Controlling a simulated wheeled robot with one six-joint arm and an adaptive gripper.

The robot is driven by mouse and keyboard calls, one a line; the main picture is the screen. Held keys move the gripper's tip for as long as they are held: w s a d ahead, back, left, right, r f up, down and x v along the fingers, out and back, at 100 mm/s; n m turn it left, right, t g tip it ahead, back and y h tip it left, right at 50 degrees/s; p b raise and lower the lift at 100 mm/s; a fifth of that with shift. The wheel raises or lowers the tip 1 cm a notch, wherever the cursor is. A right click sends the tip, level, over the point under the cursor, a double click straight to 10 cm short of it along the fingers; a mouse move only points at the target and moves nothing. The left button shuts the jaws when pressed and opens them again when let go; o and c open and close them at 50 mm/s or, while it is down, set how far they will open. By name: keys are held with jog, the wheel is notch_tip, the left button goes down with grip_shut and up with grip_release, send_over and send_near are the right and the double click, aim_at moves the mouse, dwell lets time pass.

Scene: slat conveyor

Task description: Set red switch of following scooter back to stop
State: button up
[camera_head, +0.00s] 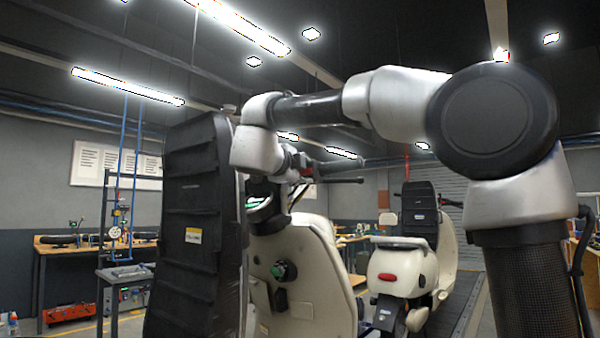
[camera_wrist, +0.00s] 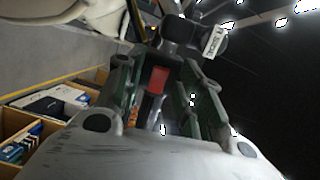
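In the head view, a cream scooter (camera_head: 308,262) stands close in front of me, with its dark handlebar (camera_head: 345,181) behind my wrist. A second cream scooter (camera_head: 402,268) with a red tail light stands farther back on the right. My gripper (camera_head: 303,168) is at the near scooter's handlebar, partly hidden by my wrist. In the wrist view, my gripper's (camera_wrist: 158,88) two fingers are apart, one on each side of a red switch (camera_wrist: 158,79). I cannot tell whether either finger touches it. A dark switch housing (camera_wrist: 180,35) with a white label lies just beyond the fingertips.
A tall black ribbed panel (camera_head: 195,230) with a yellow label stands left of the near scooter's body. A workbench (camera_head: 60,248) and a red toolbox (camera_head: 69,314) are at the left. In the wrist view, a shelf with boxes (camera_wrist: 50,105) is at the left.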

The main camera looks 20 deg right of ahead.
grip_shut()
jog(key=shift+w+a+m+g+h, duration=0.1)
jog(key=shift+w+m+g+h, duration=0.1)
jog(key=shift+m+g+h, duration=0.7)
jog(key=shift+o, duration=0.7)
grip_release()
